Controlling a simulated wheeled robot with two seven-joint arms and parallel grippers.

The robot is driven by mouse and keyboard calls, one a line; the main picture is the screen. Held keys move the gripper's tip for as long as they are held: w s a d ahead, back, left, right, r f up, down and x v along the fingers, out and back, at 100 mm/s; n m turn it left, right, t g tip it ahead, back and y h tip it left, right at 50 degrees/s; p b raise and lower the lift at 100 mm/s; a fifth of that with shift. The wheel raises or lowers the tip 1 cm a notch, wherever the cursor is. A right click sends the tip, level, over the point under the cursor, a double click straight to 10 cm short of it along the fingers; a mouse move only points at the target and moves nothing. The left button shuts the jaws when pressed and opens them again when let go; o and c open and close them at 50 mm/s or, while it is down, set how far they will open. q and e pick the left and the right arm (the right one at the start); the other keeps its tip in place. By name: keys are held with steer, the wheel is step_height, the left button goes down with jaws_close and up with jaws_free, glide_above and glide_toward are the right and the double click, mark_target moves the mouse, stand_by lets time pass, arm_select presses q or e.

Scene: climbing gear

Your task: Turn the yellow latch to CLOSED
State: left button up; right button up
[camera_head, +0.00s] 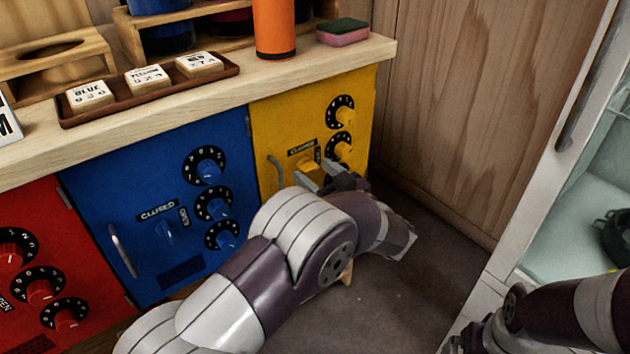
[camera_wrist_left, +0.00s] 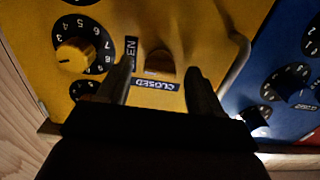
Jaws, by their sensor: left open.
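The yellow latch (camera_head: 306,164) is on the front of the yellow cabinet (camera_head: 285,125), below its CLOSED label (camera_head: 302,147) and beside the OPEN label, which is partly covered. My left gripper (camera_head: 322,179) is open at the latch. In the left wrist view the latch (camera_wrist_left: 160,60) shows in shadow between the two spread fingers (camera_wrist_left: 163,88), with the CLOSED label (camera_wrist_left: 155,86) across the gap. Contact with the latch cannot be told, nor clearly which way it points. My right arm shows at the lower right; its gripper end (camera_head: 468,342) is cut off by the frame edge.
Yellow number dials (camera_head: 341,146) sit right beside the latch, and a metal handle (camera_head: 276,172) is on its left. The blue cabinet (camera_head: 130,185) adjoins. Above is a wooden counter (camera_head: 330,62) with an orange bottle (camera_head: 274,28) and a sponge (camera_head: 343,32). A wooden wall (camera_head: 470,110) stands to the right.

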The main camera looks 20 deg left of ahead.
arm_select(q)
steer(key=shift+w+a, duration=0.35)
steer(key=shift+a, duration=0.1)
steer(key=c, duration=1.1)
steer(key=shift+o, duration=0.2)
